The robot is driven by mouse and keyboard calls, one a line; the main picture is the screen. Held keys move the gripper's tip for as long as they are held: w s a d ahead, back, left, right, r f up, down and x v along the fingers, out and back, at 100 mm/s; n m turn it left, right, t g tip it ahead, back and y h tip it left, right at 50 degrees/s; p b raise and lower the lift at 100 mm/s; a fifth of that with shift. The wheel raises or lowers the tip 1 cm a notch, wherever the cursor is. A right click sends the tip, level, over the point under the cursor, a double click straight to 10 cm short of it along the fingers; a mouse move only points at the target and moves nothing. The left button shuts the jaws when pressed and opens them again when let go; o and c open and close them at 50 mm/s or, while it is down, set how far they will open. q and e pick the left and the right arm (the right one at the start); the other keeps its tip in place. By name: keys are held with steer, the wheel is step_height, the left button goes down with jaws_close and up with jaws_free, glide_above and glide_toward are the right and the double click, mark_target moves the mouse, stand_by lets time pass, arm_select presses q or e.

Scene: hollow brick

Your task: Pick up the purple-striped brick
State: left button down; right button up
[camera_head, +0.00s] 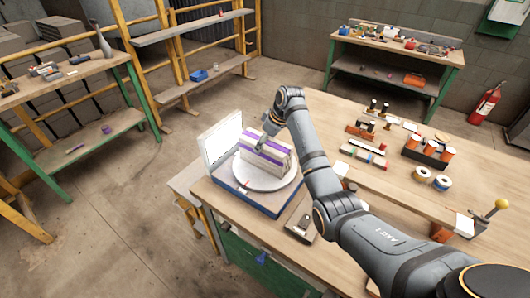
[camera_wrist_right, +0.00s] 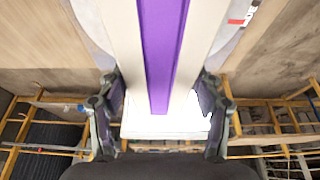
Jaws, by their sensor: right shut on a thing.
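The purple-striped brick (camera_head: 264,158) is a cream block with purple stripes. It stands on a round white turntable (camera_head: 283,183) in the head view. My right gripper (camera_head: 266,133) reaches down onto the top of the brick from above. In the right wrist view the brick (camera_wrist_right: 158,50) runs up the middle with its purple stripe between the two fingers of the gripper (camera_wrist_right: 162,112). The fingers are shut on its sides. Whether the brick's underside touches the turntable is hidden. My left gripper is in neither view.
The turntable sits on a blue-edged base (camera_head: 252,196) with an upright white panel (camera_head: 221,141) at its back left. A dark tool (camera_head: 300,227) lies near the table's front edge. Orange spools (camera_head: 431,146) and small parts stand to the right on the wooden table (camera_head: 340,235).

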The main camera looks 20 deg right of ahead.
steer(key=shift+r, duration=0.1)
steer(key=shift+w+r+b, duration=0.15)
steer(key=shift+r+b, duration=0.2)
steer(key=shift+r, duration=0.15)
step_height(320, 180, up, 2)
steer(key=shift+r+b, duration=0.15)
steer(key=shift+b, duration=0.2)
steer(key=s+r, duration=0.4)
steer(key=shift+s+a+r+b, duration=0.15)
steer(key=shift+a+r+b, duration=0.05)
steer(key=shift+r+b, duration=0.15)
steer(key=s+a+r+p, duration=0.1)
steer(key=s+r+p, duration=0.4)
steer(key=s+p, duration=0.4)
steer(key=p, duration=0.2)
steer(key=shift+s+p, duration=0.3)
steer(key=shift+s, duration=0.1)
